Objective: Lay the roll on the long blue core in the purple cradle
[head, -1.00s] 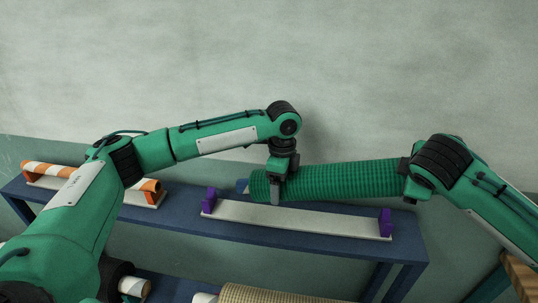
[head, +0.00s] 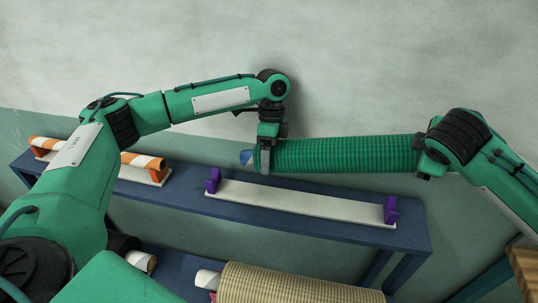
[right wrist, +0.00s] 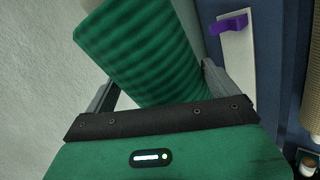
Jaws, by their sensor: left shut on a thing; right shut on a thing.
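The green netting roll (head: 345,153) is held level above and behind the shelf, with its blue core end (head: 246,157) sticking out at the left. My left gripper (head: 265,158) is shut on the roll near that end. My right gripper (head: 425,160) is at the roll's right end; the right wrist view (right wrist: 165,95) shows its fingers on both sides of the green roll (right wrist: 140,45). The purple cradle (head: 213,180) has a white base and two purple end supports, and stands empty on the shelf, in front of and below the roll. One support shows in the right wrist view (right wrist: 230,24).
The blue shelf (head: 300,223) carries the cradle. An orange cradle with an orange-and-white striped core (head: 140,161) stands at its left, partly behind my left arm. A beige roll (head: 290,285) lies lower in front. A wall (head: 380,60) rises behind.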

